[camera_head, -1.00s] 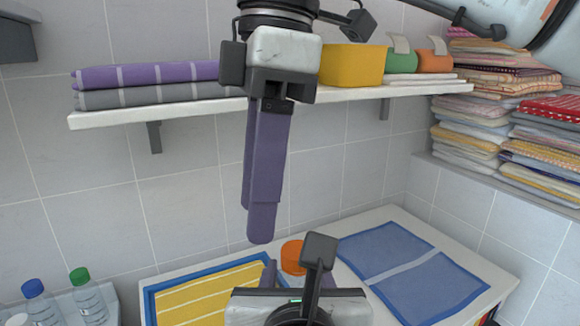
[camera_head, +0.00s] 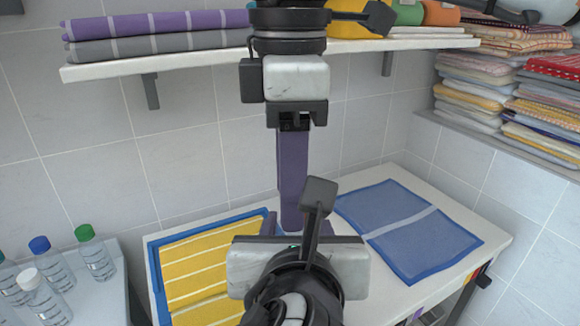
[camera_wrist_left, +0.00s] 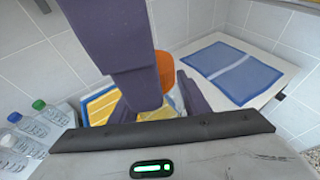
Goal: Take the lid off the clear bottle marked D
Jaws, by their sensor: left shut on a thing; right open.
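My left gripper (camera_wrist_left: 158,103) is shut on a clear bottle (camera_wrist_left: 171,104) with an orange lid (camera_wrist_left: 163,72); its purple fingers stand on either side of the bottle. In the head view my left gripper's body (camera_head: 297,268) hides the bottle and lid. The letter on the bottle cannot be read. My right gripper (camera_head: 291,226) comes down from above and is open. In the left wrist view its purple fingers (camera_wrist_left: 118,50) cover the left part of the lid. I cannot tell whether they touch it.
Several bottles with blue, green (camera_head: 95,255) and white caps stand on a side surface at the left. The table has a yellow striped towel (camera_head: 205,265) in a blue border and a blue towel (camera_head: 405,230). Above are a towel shelf (camera_head: 200,55) and towel stacks (camera_head: 520,100).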

